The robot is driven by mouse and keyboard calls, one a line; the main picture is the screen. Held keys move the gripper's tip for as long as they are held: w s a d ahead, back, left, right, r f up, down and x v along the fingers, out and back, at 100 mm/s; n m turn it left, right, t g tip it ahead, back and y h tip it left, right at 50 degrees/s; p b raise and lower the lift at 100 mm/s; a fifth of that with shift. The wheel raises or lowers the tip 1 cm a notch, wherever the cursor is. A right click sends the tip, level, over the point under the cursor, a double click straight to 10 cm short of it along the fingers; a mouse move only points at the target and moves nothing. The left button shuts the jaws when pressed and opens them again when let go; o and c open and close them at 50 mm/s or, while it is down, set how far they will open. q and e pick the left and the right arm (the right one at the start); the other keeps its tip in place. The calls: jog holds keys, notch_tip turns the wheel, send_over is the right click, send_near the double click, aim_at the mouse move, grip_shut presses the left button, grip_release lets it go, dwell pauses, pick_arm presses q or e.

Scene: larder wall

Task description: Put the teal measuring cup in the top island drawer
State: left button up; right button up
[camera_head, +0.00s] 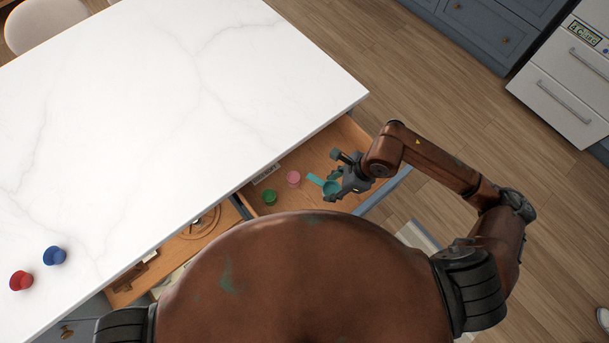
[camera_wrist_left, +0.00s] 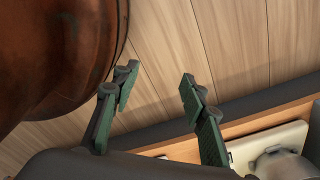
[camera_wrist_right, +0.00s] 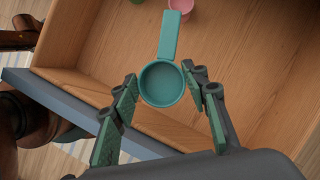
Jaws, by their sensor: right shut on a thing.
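The teal measuring cup (camera_head: 330,187) is in my right gripper (camera_head: 340,180), over the open island drawer (camera_head: 340,141) with a wooden inside. In the right wrist view, the round cup (camera_wrist_right: 162,84) is between the two fingers of my right gripper (camera_wrist_right: 159,76), its handle pointing away over the drawer floor. The gripper is shut on the cup; its height above the floor is hard to tell. My left gripper (camera_wrist_left: 154,80) shows only in the left wrist view, with its fingers apart and nothing between them.
A green cup (camera_head: 269,197) and a pink cup (camera_head: 293,178) are in the same drawer. Red (camera_head: 21,280) and blue (camera_head: 54,256) cups stand on the white island top (camera_head: 190,110), otherwise clear.

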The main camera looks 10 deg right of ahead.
jog(key=shift+a+f+m, duration=0.2)
jog(key=shift+f+m, duration=0.05)
jog(key=shift+m, duration=0.55)
jog(key=shift+m+t, duration=0.4)
jog(key=shift+m+h+b, duration=0.3)
jog(key=shift+m, duration=0.1)
jog(key=shift+f, duration=0.1)
jog(key=w+d+f, duration=0.4)
jog(key=w+d+f+b, duration=0.1)
jog(key=w+d+f, duration=0.3)
jog(key=w, duration=0.1)
jog(key=shift+d+f, duration=0.25)
jog(key=shift+d, duration=0.1)
jog(key=shift+w+d+f+b, duration=0.35)
jog(key=shift+w+f, duration=0.1)
jog(key=shift+f, duration=0.2)
notch_tip(320, 180, down, 3)
jog(key=shift+d+f, duration=0.1)
pick_arm(q)
jog(key=s+f, duration=0.2)
jog(key=f, duration=0.1)
jog(key=shift+s, duration=0.1)
